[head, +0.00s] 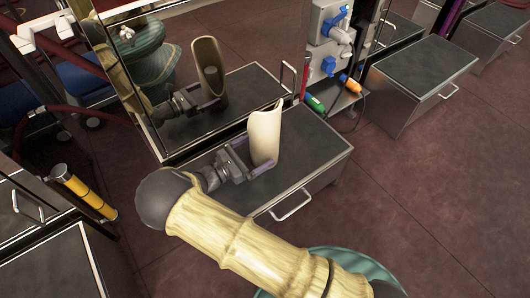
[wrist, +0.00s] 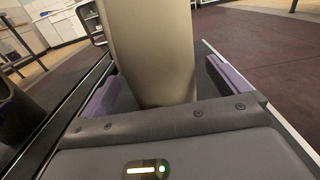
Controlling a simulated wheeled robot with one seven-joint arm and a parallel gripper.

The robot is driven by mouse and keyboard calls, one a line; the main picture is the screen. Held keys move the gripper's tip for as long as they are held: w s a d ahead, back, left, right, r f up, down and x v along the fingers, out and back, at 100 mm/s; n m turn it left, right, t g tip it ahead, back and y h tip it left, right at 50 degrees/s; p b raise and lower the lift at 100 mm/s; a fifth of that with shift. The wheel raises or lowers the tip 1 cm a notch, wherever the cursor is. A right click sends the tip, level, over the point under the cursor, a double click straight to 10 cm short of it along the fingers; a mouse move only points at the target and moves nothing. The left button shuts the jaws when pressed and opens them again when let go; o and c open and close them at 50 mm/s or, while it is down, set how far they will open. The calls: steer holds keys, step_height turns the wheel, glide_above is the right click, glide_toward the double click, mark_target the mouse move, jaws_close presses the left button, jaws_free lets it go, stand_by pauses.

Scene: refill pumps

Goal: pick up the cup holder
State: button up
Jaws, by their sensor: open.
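The cup holder (head: 264,134) is a tall cream tube with a slanted top. It stands upright on the dark top of a low metal cabinet (head: 310,150). My gripper (head: 252,157) is low beside it, with its purple fingers reaching around the tube's lower part. In the wrist view, the cup holder (wrist: 150,50) stands between the two spread fingers of my gripper (wrist: 166,88). A gap shows on the right finger's side; the left finger looks nearer to the tube. The fingers are open, and the tube's base is hidden behind the gripper body.
A mirror-like panel (head: 190,60) stands right behind the cabinet top and reflects the holder and gripper. A pump unit (head: 328,40) and a shelf with green and orange bottles (head: 350,84) are to the right. A yellow canister (head: 82,192) is at left.

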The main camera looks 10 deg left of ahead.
mark_target(264, 133)
steer(key=b+x, duration=0.2)
steer(key=x, duration=0.1)
steer(key=shift+w+f, duration=0.1)
steer(key=shift+f, duration=0.2)
steer(key=shift+w+d+r, duration=0.15)
steer(key=shift+w+d, duration=0.05)
steer(key=shift+w, duration=0.05)
steer(key=c, duration=1.1)
steer(key=shift+r, duration=0.1)
steer(key=shift+r, duration=0.1)
step_height(264, 133, up, 10)
steer(key=p, duration=0.6)
